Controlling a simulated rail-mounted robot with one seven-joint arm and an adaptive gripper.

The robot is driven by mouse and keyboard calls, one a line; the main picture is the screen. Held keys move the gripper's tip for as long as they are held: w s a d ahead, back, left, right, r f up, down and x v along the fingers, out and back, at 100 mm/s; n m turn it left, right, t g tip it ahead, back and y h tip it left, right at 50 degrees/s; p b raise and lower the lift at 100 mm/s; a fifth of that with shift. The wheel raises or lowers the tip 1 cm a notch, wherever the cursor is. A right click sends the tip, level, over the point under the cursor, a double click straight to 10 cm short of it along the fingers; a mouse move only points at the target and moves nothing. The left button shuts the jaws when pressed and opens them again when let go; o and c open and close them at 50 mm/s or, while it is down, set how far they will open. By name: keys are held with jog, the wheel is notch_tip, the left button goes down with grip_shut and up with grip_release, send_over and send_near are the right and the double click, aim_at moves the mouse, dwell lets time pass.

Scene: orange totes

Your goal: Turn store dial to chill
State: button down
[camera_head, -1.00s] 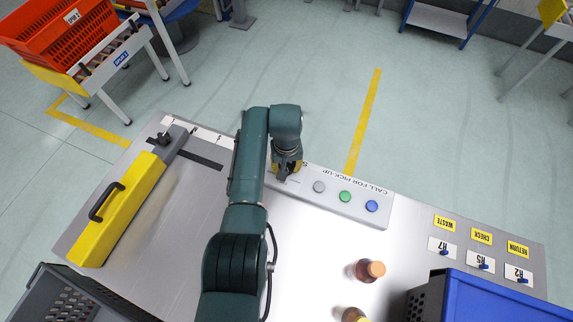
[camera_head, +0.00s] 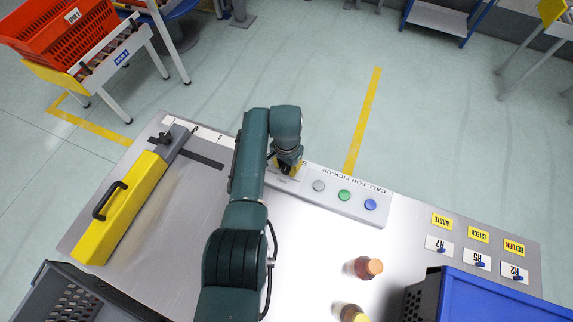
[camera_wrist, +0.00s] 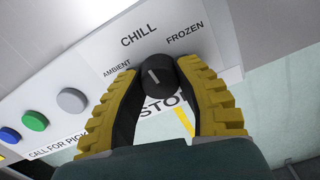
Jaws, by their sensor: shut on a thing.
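The store dial (camera_wrist: 158,80) is a dark round knob with a short white pointer mark, on a pale panel. In the wrist view the mark leans up and slightly left, roughly toward the CHILL label (camera_wrist: 139,34). AMBIENT (camera_wrist: 118,66) is printed left of it and FROZEN (camera_wrist: 184,38) right. My gripper (camera_wrist: 157,68) has its yellow-padded fingers closed on the dial from both sides. In the head view my gripper (camera_head: 288,165) is at the left end of the call panel (camera_head: 330,205), and it hides the dial there.
Grey, green and blue buttons (camera_head: 344,195) sit right of the gripper on the same panel. A yellow box with a black handle (camera_head: 120,205) is at left. Brown bottles (camera_head: 363,268) and a blue tote (camera_head: 490,298) are at front right.

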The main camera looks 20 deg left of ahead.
aim_at(286, 166)
jog(key=shift+f+m, duration=0.15)
jog(key=shift+m, duration=0.15)
jog(key=c, duration=0.6)
grip_release()
notch_tip(286, 166, up, 12)
jog(key=shift+r, duration=0.1)
dwell(0.3)
